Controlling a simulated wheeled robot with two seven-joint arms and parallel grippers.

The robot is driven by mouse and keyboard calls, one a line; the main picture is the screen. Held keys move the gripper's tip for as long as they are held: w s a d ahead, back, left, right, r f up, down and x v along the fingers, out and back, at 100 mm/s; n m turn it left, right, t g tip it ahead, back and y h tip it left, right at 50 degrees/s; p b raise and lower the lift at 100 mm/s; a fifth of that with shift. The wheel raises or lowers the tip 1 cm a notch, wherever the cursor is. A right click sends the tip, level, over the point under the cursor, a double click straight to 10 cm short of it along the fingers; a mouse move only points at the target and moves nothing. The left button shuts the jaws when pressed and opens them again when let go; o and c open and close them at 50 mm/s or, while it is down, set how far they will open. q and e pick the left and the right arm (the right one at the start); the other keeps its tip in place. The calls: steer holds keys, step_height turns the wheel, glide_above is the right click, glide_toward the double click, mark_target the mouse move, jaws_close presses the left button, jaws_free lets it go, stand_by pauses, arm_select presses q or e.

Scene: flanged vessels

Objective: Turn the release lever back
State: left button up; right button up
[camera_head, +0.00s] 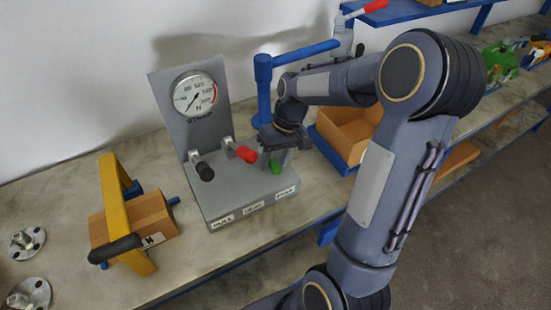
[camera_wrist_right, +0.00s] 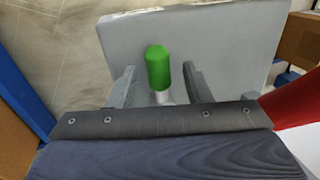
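A grey test stand (camera_head: 236,198) carries a round dial gauge (camera_head: 196,94) on its upright plate. Its base has three levers with black (camera_head: 204,172), red (camera_head: 245,154) and green (camera_head: 275,166) grips, and small labels on the front edge that are hard to read. I cannot read which lever is marked release. My right gripper (camera_head: 274,155) is over the green lever. In the right wrist view the green grip (camera_wrist_right: 158,68) stands between the two open fingers of the gripper (camera_wrist_right: 158,80), with a gap on each side. My left gripper is not in view.
A yellow frame (camera_head: 124,212) with a black handle and a cardboard box stand left of the test stand. Metal flanges (camera_head: 27,241) lie at far left.

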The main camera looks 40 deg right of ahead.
steer(key=v, duration=0.7)
steer(key=shift+r, duration=0.35)
steer(key=shift+d, duration=0.1)
stand_by(0.4)
